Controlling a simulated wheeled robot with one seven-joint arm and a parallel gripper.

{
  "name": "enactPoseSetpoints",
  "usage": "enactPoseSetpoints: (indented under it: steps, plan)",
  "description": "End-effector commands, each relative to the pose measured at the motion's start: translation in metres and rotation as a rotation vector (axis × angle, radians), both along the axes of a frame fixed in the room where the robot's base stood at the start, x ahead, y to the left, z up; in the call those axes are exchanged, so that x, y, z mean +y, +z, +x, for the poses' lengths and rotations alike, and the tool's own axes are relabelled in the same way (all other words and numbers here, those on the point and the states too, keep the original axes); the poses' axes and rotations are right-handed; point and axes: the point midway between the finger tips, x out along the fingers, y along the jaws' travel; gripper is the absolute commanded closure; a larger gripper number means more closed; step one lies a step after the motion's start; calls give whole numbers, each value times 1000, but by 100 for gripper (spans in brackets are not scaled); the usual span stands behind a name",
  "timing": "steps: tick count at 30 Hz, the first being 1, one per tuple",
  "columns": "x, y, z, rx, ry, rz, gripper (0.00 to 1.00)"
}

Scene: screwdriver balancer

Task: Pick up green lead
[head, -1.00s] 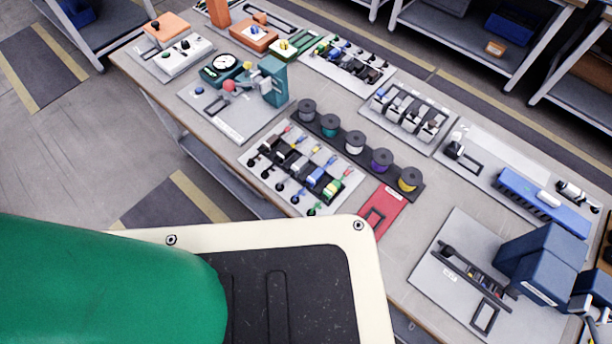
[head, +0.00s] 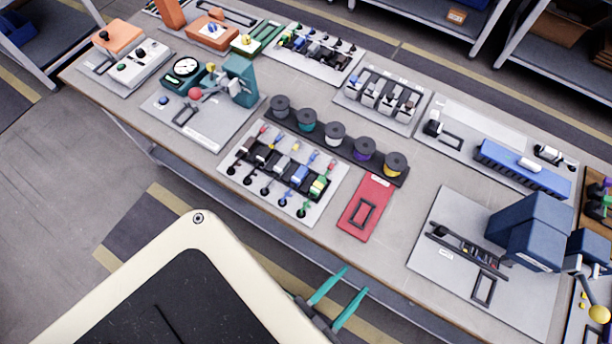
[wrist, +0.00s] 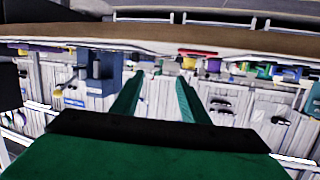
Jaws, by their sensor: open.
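The green lead (head: 319,187) lies at the right end of a light grey rack (head: 240,178) on the workbench, beside leads with blue, yellow and red parts. Its lower end sticks out toward the bench's front edge. My gripper (head: 355,281) has two teal fingers, spread apart and empty. In the head view it is below the rack and to its right, off the bench's front edge. In the wrist view the open fingers (wrist: 160,78) point toward the bench, and nothing is between them. I cannot clearly pick out the green lead in that view.
A row of spools (head: 333,133) stands behind the rack. A red plate (head: 377,190) lies right of it, and a fixture with a gauge (head: 187,67) is to the left. A dark blue machine (head: 535,230) stands at the right. Open floor lies before the bench.

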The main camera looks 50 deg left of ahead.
Motion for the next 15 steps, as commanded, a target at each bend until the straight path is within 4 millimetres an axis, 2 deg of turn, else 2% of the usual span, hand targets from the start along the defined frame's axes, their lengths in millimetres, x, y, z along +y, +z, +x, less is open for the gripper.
enactPoseSetpoints:
  steps: [5, 8, 11, 15]
  plan:
    - [24, 0, 45, -33, -25, 208, 59]
    - [47, 4, 78, -48, -25, 368, 59]
    - [74, 12, 111, -59, -4, 527, 59]
    - [115, 34, 154, -65, 57, 733, 59]
